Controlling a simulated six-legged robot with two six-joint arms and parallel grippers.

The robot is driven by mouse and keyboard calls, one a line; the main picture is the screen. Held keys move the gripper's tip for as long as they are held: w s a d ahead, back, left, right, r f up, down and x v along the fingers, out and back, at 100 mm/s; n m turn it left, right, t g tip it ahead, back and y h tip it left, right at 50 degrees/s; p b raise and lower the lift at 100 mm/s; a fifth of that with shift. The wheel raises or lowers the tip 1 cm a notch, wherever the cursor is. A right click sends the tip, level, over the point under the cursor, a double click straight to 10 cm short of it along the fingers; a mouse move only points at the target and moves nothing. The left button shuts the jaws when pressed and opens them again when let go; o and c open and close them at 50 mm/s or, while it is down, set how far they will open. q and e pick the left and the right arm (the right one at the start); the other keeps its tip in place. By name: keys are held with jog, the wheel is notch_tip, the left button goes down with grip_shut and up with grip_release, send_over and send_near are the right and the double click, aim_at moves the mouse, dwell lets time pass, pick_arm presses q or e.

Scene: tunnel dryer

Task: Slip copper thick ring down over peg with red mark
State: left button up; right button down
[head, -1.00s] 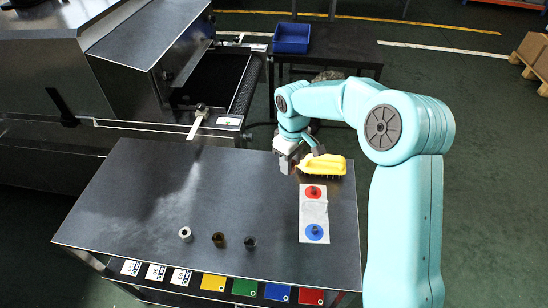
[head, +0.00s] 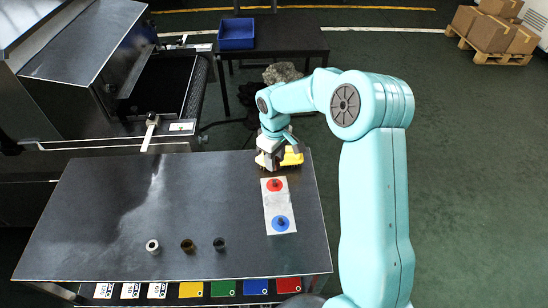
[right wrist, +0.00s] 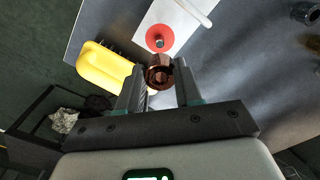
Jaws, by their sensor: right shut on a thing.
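My right gripper (head: 268,168) is over the far right part of the table, just beyond the red mark. In the right wrist view its fingers (right wrist: 160,88) are closed on the copper thick ring (right wrist: 160,72), held at the fingertips. The red mark (head: 275,184) is a disc on a pale plate (head: 265,206), with a short dark peg (right wrist: 158,42) at its middle. In the wrist view the ring appears just below the peg, not around it. The ring's height above the plate is unclear. A blue mark (head: 281,223) with a peg is on the plate's near half. My left gripper is not in view.
A yellow brush (right wrist: 106,66) lies close beside the right gripper, partly hidden by it in the head view (head: 293,157). A silver ring (head: 153,246), a brownish ring (head: 187,245) and a dark ring (head: 220,244) stand near the front edge. The table's left part is clear.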

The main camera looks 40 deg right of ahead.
jog(key=shift+s+f+b, duration=0.1)
jog(key=shift+f+b, duration=0.55)
jog(key=shift+f, duration=0.2)
jog(key=b, duration=0.3)
send_over(275, 181)
jog(key=shift+f, duration=2.05)
jog(key=shift+f+b, duration=1.55)
jog(key=shift+f, duration=0.3)
jog(key=c, duration=0.7)
grip_release()
notch_tip(275, 181, up, 16)
jog(key=shift+r+p, duration=0.2)
jog(key=shift+p, duration=0.3)
